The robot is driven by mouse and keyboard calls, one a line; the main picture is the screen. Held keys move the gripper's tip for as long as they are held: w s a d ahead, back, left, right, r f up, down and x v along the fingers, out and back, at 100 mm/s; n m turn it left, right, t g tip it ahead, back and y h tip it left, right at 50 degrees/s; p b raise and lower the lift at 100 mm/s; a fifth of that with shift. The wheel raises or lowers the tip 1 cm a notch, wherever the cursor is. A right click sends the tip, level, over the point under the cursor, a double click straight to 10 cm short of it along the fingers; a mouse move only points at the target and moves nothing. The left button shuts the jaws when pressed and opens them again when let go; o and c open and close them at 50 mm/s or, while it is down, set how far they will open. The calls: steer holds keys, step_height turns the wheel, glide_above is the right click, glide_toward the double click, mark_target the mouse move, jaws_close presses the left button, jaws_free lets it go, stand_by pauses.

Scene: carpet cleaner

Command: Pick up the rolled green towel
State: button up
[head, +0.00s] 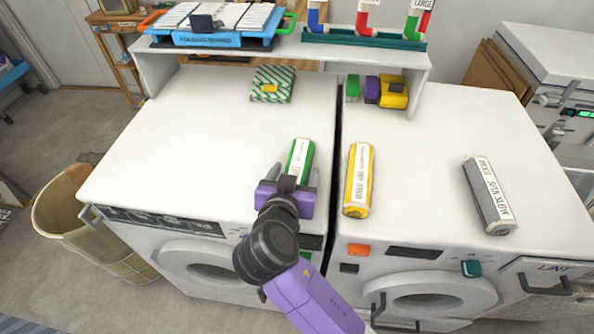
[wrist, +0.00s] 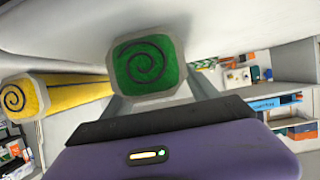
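The rolled green towel (head: 300,156) lies on the left washing machine's white top near its front right corner, with a white label band. Its spiral green end (wrist: 148,65) faces the wrist camera. My gripper (head: 294,176) is at the towel's near end, with its fingers apart. In the wrist view my gripper's fingers (wrist: 160,98) stand to either side of the towel's end, the right one close to it. Whether either finger touches the towel is unclear. The purple palm and wrist hide part of the near end in the head view.
A rolled yellow towel (head: 357,180) lies close to the right, across the gap between machines. A grey rolled towel (head: 488,195) lies farther right. A basket (head: 75,215) stands at left.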

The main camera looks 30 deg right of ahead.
mark_target(295, 173)
steer(key=c, duration=1.3)
steer(key=shift+o, duration=0.2)
steer(key=shift+r, duration=0.1)
step_height(295, 173, up, 20)
